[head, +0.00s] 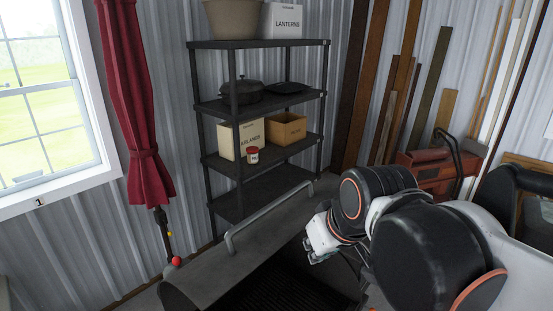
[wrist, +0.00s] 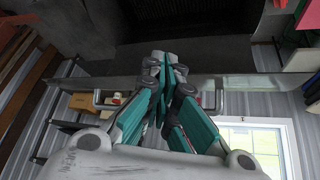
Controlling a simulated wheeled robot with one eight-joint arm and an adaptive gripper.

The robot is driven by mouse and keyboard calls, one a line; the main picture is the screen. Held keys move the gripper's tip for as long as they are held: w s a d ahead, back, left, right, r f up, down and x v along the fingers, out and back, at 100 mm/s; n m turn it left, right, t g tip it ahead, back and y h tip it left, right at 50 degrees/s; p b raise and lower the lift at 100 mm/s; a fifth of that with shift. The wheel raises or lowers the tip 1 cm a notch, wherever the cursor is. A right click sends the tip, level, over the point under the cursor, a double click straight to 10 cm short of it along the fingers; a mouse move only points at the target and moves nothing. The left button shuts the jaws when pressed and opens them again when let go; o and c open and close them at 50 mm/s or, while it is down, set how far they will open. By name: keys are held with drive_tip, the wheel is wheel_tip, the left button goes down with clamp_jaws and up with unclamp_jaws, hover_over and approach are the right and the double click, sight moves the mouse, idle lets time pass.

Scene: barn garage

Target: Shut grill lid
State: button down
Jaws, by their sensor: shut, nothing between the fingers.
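The grill lid (head: 200,268) is grey and stands open at the bottom middle of the head view. Its bar handle (head: 268,215) runs along the upper edge. The dark slatted grate (head: 318,285) shows below and to the right of the lid. My gripper (head: 312,254) is to the right of the lid, over the open grill, and apart from the handle in the picture. In the wrist view my gripper (wrist: 168,66) is shut and empty, with teal finger pads. Its fingertips point toward the dark grill interior (wrist: 205,42). My arm hides the grill's right part.
A black shelf rack (head: 262,165) with boxes and pans stands behind the grill. A red toolbox (head: 425,172) and leaning boards (head: 400,95) are at the right. A dark barrel-like object (head: 515,195) stands at the far right.

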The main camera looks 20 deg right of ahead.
drive_tip(key=w+r+n+g+y+p, duration=0.1)
drive_tip(key=w+r+n+p, duration=0.15)
drive_tip(key=w+r, duration=0.8)
drive_tip(key=w+a+r+n+g+y, duration=0.1)
drive_tip(key=w+r+n+g, duration=0.15)
drive_tip(key=w, duration=1.15)
wheel_tip(320, 180, down, 12)
drive_tip(key=p, duration=0.2)
drive_tip(key=shift+a+f+t, duration=0.15)
drive_tip(key=shift+a+t, duration=0.3)
drive_tip(key=shift+d, duration=0.1)
